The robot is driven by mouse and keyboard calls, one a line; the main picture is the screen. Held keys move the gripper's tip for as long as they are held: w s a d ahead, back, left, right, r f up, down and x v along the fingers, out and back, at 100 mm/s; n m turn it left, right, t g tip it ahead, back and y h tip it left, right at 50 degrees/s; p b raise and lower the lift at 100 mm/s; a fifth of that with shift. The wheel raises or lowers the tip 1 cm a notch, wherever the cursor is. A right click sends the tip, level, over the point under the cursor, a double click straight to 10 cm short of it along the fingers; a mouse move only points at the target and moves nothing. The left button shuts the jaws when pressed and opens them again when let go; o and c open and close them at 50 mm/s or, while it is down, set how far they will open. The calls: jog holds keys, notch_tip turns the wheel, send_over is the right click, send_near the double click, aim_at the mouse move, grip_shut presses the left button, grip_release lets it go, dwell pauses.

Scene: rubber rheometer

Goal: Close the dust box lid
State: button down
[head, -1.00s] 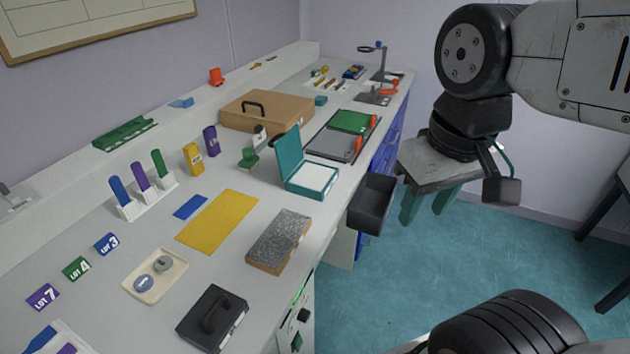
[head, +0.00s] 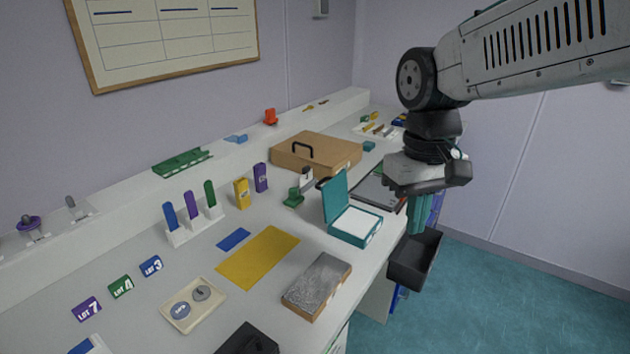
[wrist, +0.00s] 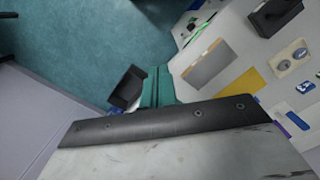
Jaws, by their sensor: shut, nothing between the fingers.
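The teal dust box (head: 354,228) stands near the front edge of the bench, with a white surface showing inside. Its teal lid (head: 335,197) stands raised, nearly upright, along the left side of the box. My gripper (head: 416,230) is to the right of the box and apart from it, with its teal fingers pointing down. The fingers also show in the wrist view (wrist: 157,76), together and empty. I cannot make out the box or its lid in the wrist view, where my gripper's body covers much of the lower part.
A black open bin (head: 414,258) hangs at the bench's front edge, close below my gripper.

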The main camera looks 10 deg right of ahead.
jog(key=w+a+n, duration=0.2)
jog(key=w+a, duration=0.2)
jog(key=w, duration=0.9)
jog(key=n, duration=0.3)
send_near(328, 194)
jog(key=w+a+f, duration=0.2)
jog(key=a+f, duration=0.1)
jog(key=a, duration=0.1)
jog(key=w+a+r+n+t, duration=0.1)
jog(key=w+a+r+n, duration=0.1)
jog(key=w+r, duration=0.35)
notch_tip(328, 194, down, 11)
jog(key=s+d, duration=0.2)
jog(key=d, duration=0.1)
jog(key=shift+r, duration=0.15)
